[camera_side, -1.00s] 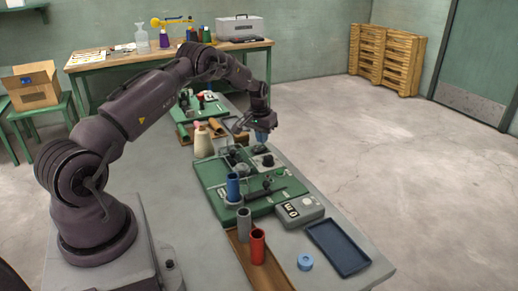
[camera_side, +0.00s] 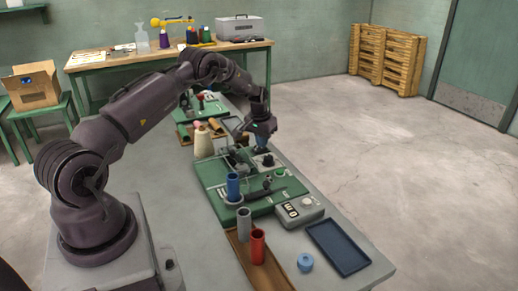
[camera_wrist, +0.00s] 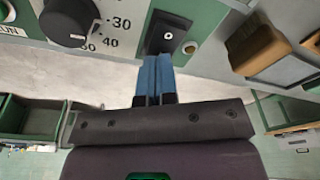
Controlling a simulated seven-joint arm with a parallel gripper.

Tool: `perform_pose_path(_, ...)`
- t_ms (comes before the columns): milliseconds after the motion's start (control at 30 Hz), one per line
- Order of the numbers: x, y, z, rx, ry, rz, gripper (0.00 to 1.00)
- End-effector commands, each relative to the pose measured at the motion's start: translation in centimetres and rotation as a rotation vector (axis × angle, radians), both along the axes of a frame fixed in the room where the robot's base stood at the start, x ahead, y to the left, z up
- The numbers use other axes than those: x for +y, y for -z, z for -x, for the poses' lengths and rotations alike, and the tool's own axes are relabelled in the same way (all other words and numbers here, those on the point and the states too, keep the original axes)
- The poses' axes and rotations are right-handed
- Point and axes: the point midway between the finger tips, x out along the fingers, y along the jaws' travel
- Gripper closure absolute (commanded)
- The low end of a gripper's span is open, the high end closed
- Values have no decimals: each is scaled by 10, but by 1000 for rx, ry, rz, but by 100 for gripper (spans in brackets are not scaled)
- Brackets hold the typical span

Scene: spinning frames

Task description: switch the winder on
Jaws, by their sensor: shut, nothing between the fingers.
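The winder (camera_side: 213,180) is a green machine on the grey bench, with a blue tube standing on it. Its panel carries a black dial (camera_wrist: 68,20) with printed numbers in the wrist view. Right of the dial is a black switch (camera_wrist: 170,32) with a white ring mark near its lower right. My gripper (camera_wrist: 155,60) is shut and empty, its blue fingertips together at the lower edge of the switch. I cannot tell whether they touch it. In the side view my gripper (camera_side: 261,148) hangs just over the panel (camera_side: 268,158).
A grey box with a display (camera_side: 299,208), a dark blue tray (camera_side: 338,247), a blue ring (camera_side: 305,262) and a wooden tray with red (camera_side: 257,245) and grey tubes lie at the near end. A cream cone (camera_side: 203,143) stands behind the winder.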

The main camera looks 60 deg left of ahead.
Motion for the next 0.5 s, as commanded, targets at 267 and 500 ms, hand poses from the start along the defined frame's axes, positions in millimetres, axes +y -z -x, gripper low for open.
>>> perform_pose_path(267,0,4,0,0,0,0,100)
perform_pose_path(500,0,7,0,-1,0,-1,100)
